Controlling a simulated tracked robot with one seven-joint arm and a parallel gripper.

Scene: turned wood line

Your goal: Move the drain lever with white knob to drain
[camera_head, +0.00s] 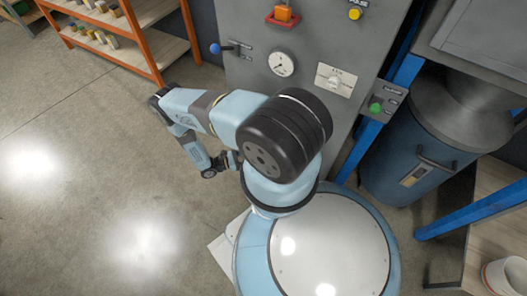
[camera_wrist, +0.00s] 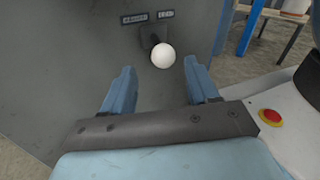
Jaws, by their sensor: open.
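The drain lever's round white knob (camera_wrist: 163,56) shows in the wrist view, in front of a grey cabinet face. Its dark stem is mostly hidden behind the knob. Two small label plates (camera_wrist: 147,18) sit just above it; their words are too blurred to read surely. My gripper (camera_wrist: 160,80) is open, with its two blue fingers on either side below the knob in the picture. The knob appears beyond the fingertips, between their lines, and nothing is held. In the head view my arm hides the white knob and most of my gripper.
The grey cabinet (camera_head: 240,75) carries a blue-knobbed lever (camera_head: 216,48), a gauge (camera_head: 281,63), an orange switch (camera_head: 283,14) and a green button (camera_head: 376,107). A blue drum (camera_head: 405,165) stands right. An orange shelf (camera_head: 150,45) stands at the back left. The floor at left is clear.

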